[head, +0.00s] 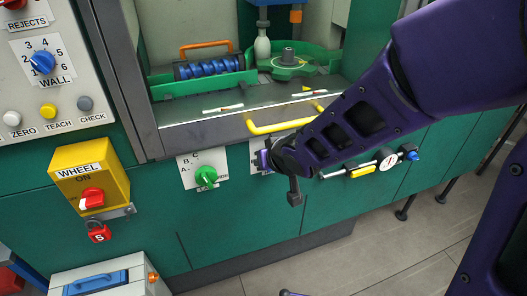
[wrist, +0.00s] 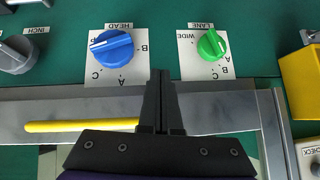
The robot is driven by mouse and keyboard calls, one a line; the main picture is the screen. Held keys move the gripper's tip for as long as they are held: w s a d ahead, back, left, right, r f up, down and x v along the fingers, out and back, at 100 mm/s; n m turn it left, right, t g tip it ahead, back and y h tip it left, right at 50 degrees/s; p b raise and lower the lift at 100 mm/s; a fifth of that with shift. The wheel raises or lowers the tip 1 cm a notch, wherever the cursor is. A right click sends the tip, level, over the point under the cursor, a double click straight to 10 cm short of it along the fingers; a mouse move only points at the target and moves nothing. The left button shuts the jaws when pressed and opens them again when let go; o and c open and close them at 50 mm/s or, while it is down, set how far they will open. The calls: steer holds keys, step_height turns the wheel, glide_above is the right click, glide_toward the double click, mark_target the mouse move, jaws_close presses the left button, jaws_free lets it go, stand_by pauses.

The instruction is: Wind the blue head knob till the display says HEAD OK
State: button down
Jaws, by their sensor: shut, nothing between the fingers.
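The blue head knob (wrist: 112,47) is on a white plate marked HEAD, with letters A, B and C around it, in the wrist view. Its pale pointer line points left there; I cannot tell which mark it meets. No display shows in either view.
The green LANE knob (wrist: 212,44) is right of the head knob in the wrist view, and left of my gripper in the head view (head: 206,177). A yellow handle (head: 285,125) runs above. A grey INCH knob (wrist: 15,55), a gauge (head: 388,160) and a yellow WHEEL switch box (head: 68,160) are nearby.

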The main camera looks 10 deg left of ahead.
step_height(320, 180, down, 13)
steer(key=n+y, duration=0.7)
steer(key=n, duration=0.1)
steer(key=d+r+m+t, duration=0.25)
steer(key=d+t, duration=0.35)
steer(key=t, duration=0.4)
steer(key=s+r+p+x, duration=0.1)
steer(key=x, duration=0.9)
steer(key=shift+w+d+f+y, duration=0.1)
steer(key=shift+w+d+f, duration=0.05)
steer(key=shift+f, duration=0.45)
steer(key=shift+w+d+f+y, duration=0.1)
steer(key=shift+w+d+f, duration=0.05)
steer(key=shift+f, duration=0.5)
steer(key=shift+w+d+f+y, duration=0.1)
steer(key=shift+w+f, duration=0.1)
steer(key=shift+f, duration=0.4)
steer(key=shift+f, duration=0.1)
